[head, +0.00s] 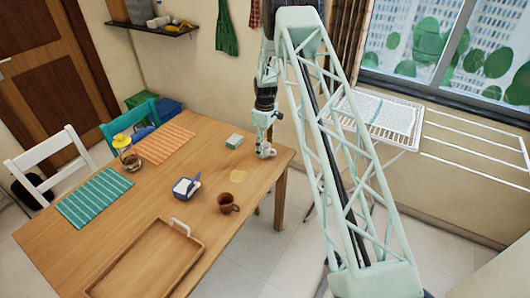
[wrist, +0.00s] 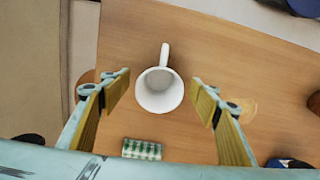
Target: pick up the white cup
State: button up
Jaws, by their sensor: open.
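The white cup (wrist: 159,92) stands upright on the wooden table in the wrist view, with its handle pointing to the top of the picture. My gripper (wrist: 160,93) is open, with one finger to the left of the cup and one to the right. There is a gap on both sides, and neither finger touches it. In the head view the cup (head: 270,152) is near the table's far right corner, partly hidden by my gripper (head: 264,153), which is right at it.
A green-white box (head: 234,140) is left of the cup. A brown mug (head: 228,203), a blue-white dish (head: 186,187) and a wooden tray (head: 137,270) stand nearer on the table (head: 105,220). A drying rack (head: 375,118) stands beyond its right edge.

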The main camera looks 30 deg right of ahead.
jog(key=c, duration=1)
jog(key=shift+r, duration=0.2)
jog(key=shift+r, duration=1.65)
jog(key=s+a+r, duration=0.1)
jog(key=s+a, duration=0.7)
jog(key=s, duration=0.5)
jog(key=shift+s+a+r+b, duration=0.2)
jog(key=shift+s+a+b, duration=0.1)
jog(key=shift+b, duration=0.15)
